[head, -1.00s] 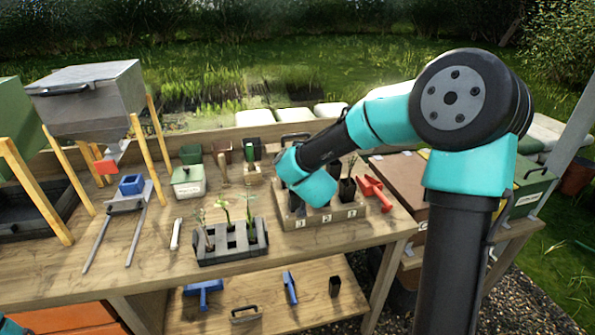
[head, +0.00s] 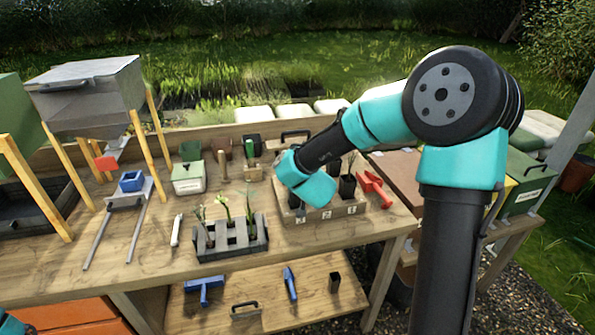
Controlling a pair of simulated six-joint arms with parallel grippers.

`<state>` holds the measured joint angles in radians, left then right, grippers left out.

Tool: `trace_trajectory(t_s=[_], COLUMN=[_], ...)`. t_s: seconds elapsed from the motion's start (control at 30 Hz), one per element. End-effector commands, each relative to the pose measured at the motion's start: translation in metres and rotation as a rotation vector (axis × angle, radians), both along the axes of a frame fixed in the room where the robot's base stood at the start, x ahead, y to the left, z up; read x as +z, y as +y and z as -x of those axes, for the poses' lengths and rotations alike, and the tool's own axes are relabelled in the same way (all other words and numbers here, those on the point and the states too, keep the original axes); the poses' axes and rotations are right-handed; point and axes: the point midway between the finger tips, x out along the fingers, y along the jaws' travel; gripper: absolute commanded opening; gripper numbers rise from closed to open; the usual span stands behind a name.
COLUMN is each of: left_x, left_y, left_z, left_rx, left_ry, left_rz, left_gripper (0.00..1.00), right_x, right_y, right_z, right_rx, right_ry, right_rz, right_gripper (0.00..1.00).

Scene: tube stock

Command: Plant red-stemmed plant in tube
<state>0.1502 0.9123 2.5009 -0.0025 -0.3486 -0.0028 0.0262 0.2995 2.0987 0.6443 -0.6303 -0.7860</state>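A dark grey rack (head: 232,250) stands near the front of the bench. It holds several seedlings; the leftmost (head: 201,222) looks pale to reddish at the stem, while the middle one (head: 227,214) and right one (head: 249,207) look green. Stem colours are hard to judge at this size. A wooden block (head: 328,212) with number labels stands to the right, with dark tubes (head: 347,186) in it. My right gripper (head: 294,200) is low over the block's left part, mostly hidden by its teal wrist; its fingers and any load cannot be made out.
A white marker-like stick (head: 176,231) lies left of the rack. A red scoop (head: 374,188) lies right of the block. Blue tools (head: 204,290) lie on the lower shelf.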

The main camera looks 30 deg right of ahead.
Motion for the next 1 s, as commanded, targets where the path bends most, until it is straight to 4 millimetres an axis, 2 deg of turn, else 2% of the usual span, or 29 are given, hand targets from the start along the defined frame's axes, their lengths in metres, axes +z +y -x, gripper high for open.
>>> trace_trajectory(t_s=[1.0], left_x=[0.0], left_y=[0.0], left_z=[0.0], left_rx=[0.0], left_ry=[0.0], left_rz=[0.0], left_gripper=[0.4], right_x=[-0.0086], right_y=[0.0002], right_z=[-0.0001], right_rx=[0.001], right_ry=[0.0], right_rz=[0.0], right_gripper=[0.0])
